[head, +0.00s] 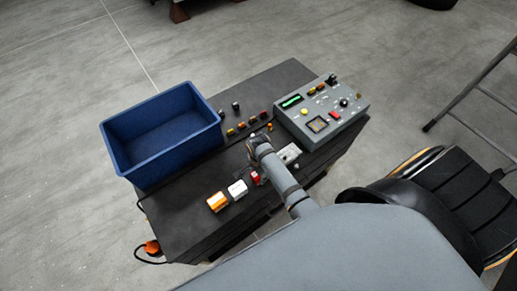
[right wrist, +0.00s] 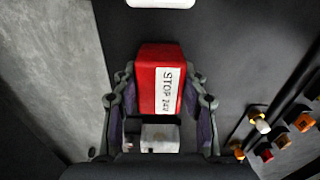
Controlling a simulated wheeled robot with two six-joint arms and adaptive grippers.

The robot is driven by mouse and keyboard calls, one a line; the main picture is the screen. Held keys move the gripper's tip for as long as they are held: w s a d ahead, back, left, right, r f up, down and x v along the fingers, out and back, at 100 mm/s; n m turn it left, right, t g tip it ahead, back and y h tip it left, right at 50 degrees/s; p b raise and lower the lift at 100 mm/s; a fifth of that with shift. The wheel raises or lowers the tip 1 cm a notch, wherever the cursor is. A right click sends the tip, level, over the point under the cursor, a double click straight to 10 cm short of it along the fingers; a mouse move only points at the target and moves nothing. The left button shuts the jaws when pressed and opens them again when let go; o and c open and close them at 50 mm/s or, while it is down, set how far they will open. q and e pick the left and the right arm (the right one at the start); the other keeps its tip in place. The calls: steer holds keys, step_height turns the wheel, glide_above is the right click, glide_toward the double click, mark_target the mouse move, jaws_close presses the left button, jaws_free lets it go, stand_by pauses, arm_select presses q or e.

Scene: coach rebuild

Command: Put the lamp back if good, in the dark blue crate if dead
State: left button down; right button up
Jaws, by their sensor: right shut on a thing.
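My right gripper (head: 257,160) is over the dark bench top. In the right wrist view my right gripper (right wrist: 158,105) is shut on a red lamp (right wrist: 147,90) with a white label reading "STOP 24V". A pale base shows at the lamp's near end. In the head view the red lamp (head: 256,178) shows partly, beside the gripper. I cannot tell whether it touches the bench. The dark blue crate (head: 190,93) stands at the bench's left and looks empty. A grey test box (head: 318,121) with a lit green display stands at the right. My left gripper is not in view.
An orange lamp (head: 217,202) and a white lamp (head: 238,190) lie left of the red one. Several small coloured bulbs (right wrist: 283,140) stand in a row between crate and test box. A small light plate (head: 288,154) lies near my arm. A stepladder (head: 474,87) stands right.

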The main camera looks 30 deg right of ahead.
steer(key=o, duration=1.3)
steer(key=shift+f, duration=0.1)
steer(key=shift+o, duration=0.2)
step_height(320, 180, up, 11)
steer(key=b, duration=0.2)
steer(key=shift+b, duration=0.35)
steer(key=shift+r, duration=0.6)
steer(key=shift+s, duration=0.1)
